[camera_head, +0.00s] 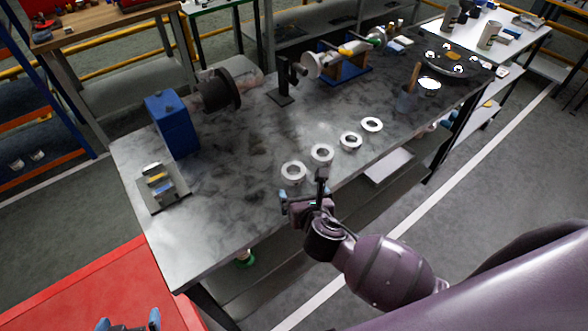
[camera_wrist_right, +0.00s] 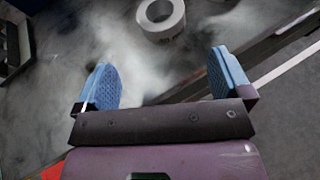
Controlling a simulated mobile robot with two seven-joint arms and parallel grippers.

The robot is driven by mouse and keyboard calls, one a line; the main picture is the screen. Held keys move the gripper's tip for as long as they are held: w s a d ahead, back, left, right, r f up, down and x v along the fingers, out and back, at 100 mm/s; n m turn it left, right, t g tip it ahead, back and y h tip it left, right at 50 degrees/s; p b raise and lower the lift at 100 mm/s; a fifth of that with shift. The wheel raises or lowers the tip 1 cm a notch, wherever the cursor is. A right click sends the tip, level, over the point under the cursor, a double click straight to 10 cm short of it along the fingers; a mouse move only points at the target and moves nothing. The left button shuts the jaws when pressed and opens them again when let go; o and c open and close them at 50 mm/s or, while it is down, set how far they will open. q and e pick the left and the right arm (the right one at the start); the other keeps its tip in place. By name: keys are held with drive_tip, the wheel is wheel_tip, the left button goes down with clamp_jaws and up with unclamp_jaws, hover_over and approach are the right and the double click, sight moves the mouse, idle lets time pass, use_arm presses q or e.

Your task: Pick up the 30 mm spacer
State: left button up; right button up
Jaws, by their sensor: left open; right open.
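Several pale ring-shaped spacers lie flat in a slanting row on the grey metal table (camera_head: 230,215): the nearest ring (camera_head: 284,174), a second ring (camera_head: 313,155), a third ring (camera_head: 342,142) and the farthest ring (camera_head: 364,126). I cannot tell which is the 30 mm spacer. My right gripper (camera_head: 305,194) is open and empty at the table's front edge, just nearer than the nearest ring. In the right wrist view one ring (camera_wrist_right: 145,22) lies beyond the open blue-padded fingers of this gripper (camera_wrist_right: 166,80), apart from them. My left gripper (camera_head: 129,321) is open at the bottom left, away from the rings.
A blue block (camera_head: 173,125) and a small tray of parts (camera_head: 163,187) stand at the table's left. The table's middle is clear.

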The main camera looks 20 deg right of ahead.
sight(292, 167)
drive_tip(key=shift+w+r+n, duration=0.15)
drive_tip(key=shift+w+n, duration=0.1)
drive_tip(key=shift+n, duration=0.05)
drive_tip(key=shift+w, duration=0.35)
drive_tip(key=x, duration=0.4)
drive_tip(key=shift+w+f+b, duration=0.15)
drive_tip(key=shift+f+b, duration=0.05)
drive_tip(key=shift+b, duration=0.1)
drive_tip(key=shift+r+x, duration=0.1)
drive_tip(key=shift+x, duration=1.25)
drive_tip(key=shift+r+x, duration=0.15)
drive_tip(key=shift+x, duration=1.25)
drive_tip(key=shift+w+d, duration=0.1)
drive_tip(key=shift+d, duration=0.05)
drive_tip(key=c, duration=1.1)
